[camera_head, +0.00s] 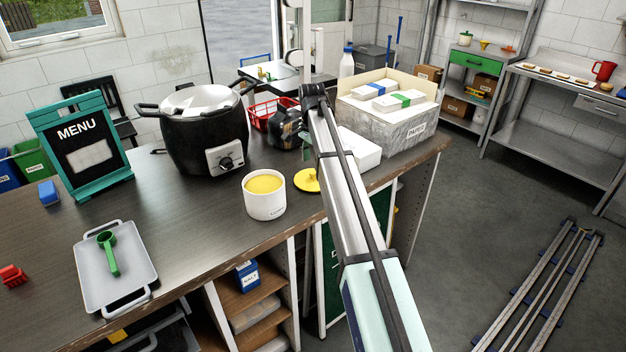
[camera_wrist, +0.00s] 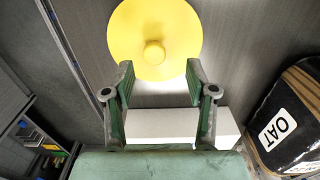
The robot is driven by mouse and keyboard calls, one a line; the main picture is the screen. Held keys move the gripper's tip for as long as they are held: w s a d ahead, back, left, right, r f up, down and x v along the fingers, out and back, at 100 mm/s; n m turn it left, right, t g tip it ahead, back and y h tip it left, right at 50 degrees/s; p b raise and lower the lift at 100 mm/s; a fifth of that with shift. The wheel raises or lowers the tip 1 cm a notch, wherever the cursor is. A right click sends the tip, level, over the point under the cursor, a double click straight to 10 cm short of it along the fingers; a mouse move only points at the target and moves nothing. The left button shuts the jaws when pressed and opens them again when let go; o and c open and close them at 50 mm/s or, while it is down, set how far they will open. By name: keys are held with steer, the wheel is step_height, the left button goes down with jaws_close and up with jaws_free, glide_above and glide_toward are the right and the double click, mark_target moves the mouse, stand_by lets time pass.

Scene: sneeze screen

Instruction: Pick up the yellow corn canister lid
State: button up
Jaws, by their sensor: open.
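The yellow lid (camera_head: 305,181) lies on the dark counter beside the white canister (camera_head: 265,203), partly hidden by my arm in the head view. The canister is open, with yellow contents showing at its top. In the wrist view the round yellow lid (camera_wrist: 130,30) fills the top middle, with a small round knob facing the camera. My gripper (camera_wrist: 159,72) is open and empty. Its two green-padded fingertips show at the lid's lower edge, on either side below the knob; contact cannot be told.
A white box (camera_head: 362,152) stands close to the lid; it also shows behind my fingers in the wrist view (camera_wrist: 165,122). A black OAT bag (camera_wrist: 290,120) is at right. A black cooker (camera_head: 203,135), menu board (camera_head: 82,148) and grey tray (camera_head: 118,280) stand left.

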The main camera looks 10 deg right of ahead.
mark_target(313, 172)
steer(key=shift+s+d+f+p, duration=0.1)
steer(key=shift+f+p, duration=0.2)
steer(key=shift+f, duration=0.55)
steer(key=shift+s+a+f+p, duration=0.15)
steer(key=shift+f+p, duration=0.1)
steer(key=shift+f, duration=0.55)
steer(key=shift+s+d+f+p, duration=0.15)
steer(key=shift+f+p, duration=0.15)
steer(key=shift+f, duration=0.55)
steer(key=c, duration=1.1)
